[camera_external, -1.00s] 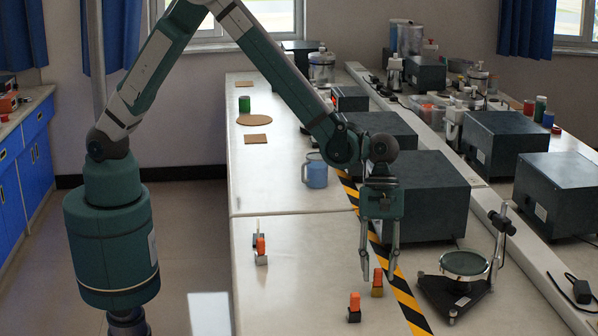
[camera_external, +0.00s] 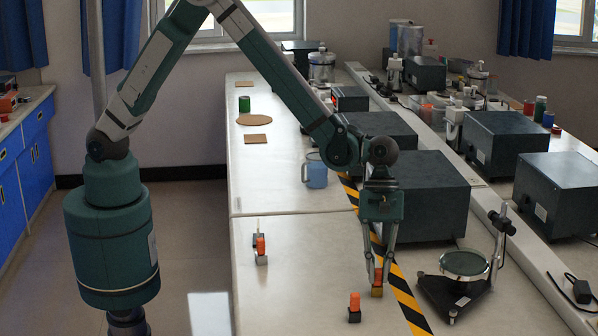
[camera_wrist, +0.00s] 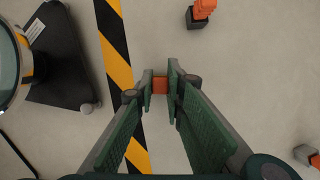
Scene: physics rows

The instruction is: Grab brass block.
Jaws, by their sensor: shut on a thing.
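The brass block (camera_external: 377,292) stands on the bench beside the black and yellow tape; its orange knob is mostly hidden by the fingers in the external view. My gripper (camera_external: 378,279) points straight down and is shut on that orange knob. In the wrist view, the orange knob (camera_wrist: 160,86) sits between the fingertips of my gripper (camera_wrist: 160,79), and the block's body is hidden. I see no clear gap between block and bench.
A dark block with an orange knob (camera_external: 354,308) stands close by, to the left and nearer the camera. A grey block with an orange knob (camera_external: 261,252) is farther left. A black stand (camera_external: 455,297) is to the right. A dark box (camera_external: 425,200) is behind.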

